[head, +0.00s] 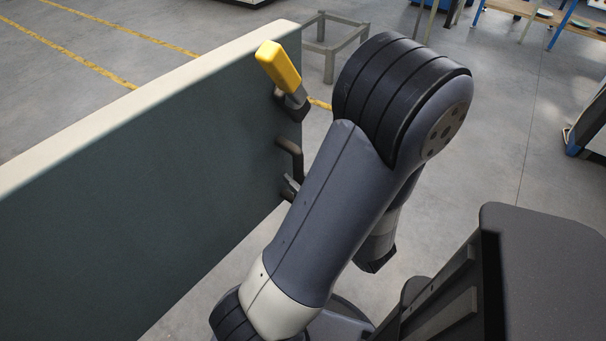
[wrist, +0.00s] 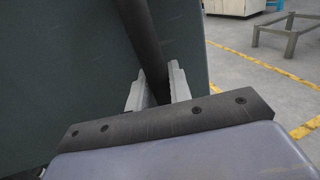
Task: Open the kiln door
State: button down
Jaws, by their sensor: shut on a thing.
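The kiln door is a wide dark grey-green panel (head: 150,190) with a cream top edge, on the left in the head view. A yellow-gripped lever (head: 279,65) sits near its right end. Below it a dark bar handle (head: 290,150) stands out from the panel, partly hidden by my arm. In the wrist view the panel (wrist: 65,75) fills the left and the dark handle (wrist: 143,40) runs down between the fingers of my gripper (wrist: 156,88). My gripper is shut on the handle. I cannot tell how far the door stands open.
Grey concrete floor with yellow lines (head: 90,55) lies behind the panel. A grey metal frame stand (head: 335,40) is on the floor past its right end. A bench with a wooden top (head: 545,18) is at the far upper right.

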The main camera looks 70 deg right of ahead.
jog(key=shift+s+a, duration=0.1)
jog(key=shift+s, duration=0.05)
jog(key=c, duration=1.3)
grip_release()
